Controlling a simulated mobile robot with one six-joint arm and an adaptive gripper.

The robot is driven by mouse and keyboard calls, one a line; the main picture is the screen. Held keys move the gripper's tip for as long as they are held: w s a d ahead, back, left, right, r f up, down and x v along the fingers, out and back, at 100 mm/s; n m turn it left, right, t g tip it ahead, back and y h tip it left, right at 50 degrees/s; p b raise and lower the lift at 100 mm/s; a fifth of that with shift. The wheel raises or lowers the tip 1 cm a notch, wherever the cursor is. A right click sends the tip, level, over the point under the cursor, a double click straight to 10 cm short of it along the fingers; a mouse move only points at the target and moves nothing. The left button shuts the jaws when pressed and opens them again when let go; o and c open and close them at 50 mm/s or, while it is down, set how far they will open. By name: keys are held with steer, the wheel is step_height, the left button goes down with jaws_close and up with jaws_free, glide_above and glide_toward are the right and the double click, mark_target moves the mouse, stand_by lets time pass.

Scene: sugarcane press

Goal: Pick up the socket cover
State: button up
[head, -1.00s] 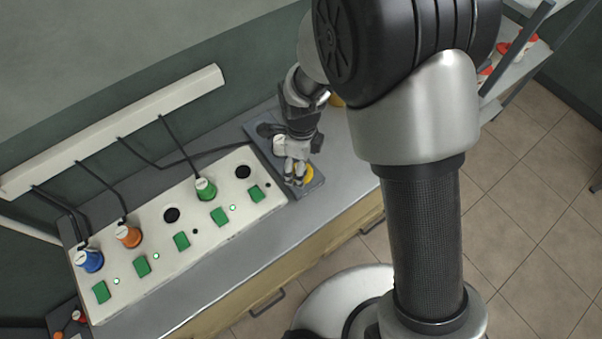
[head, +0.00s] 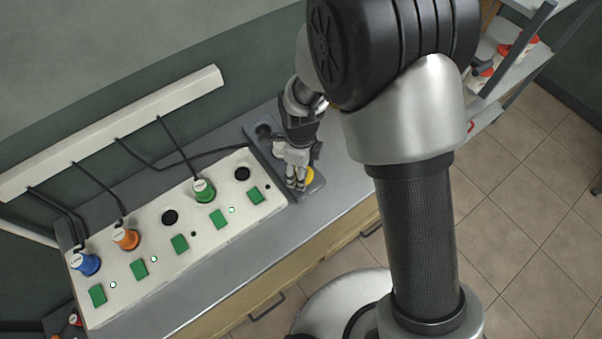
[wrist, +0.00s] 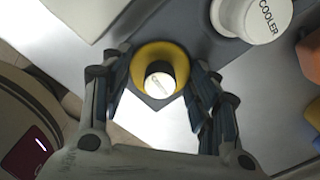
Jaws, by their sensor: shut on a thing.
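The socket cover (wrist: 160,54) is a round yellow piece with a white, round-topped centre bearing tiny unreadable print. It sits at the front end of the grey holder (wrist: 196,52); in the head view the yellow cover (head: 309,175) shows just right of my fingers. My gripper (wrist: 160,76) is shut on the cover, with one dark finger on each side of the yellow ring. In the head view my gripper (head: 297,184) points down over the holder and hides part of the cover. I cannot tell whether the cover is lifted off the holder.
A white plug marked COOLER (wrist: 255,18) stands close by on the holder. Left of it is a white socket panel (head: 150,262) with green switches and blue, orange and green plugs (head: 203,190) on black cables. An orange object (wrist: 309,55) is at the wrist view's right edge.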

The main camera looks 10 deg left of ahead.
steer(key=shift+c, duration=0.7)
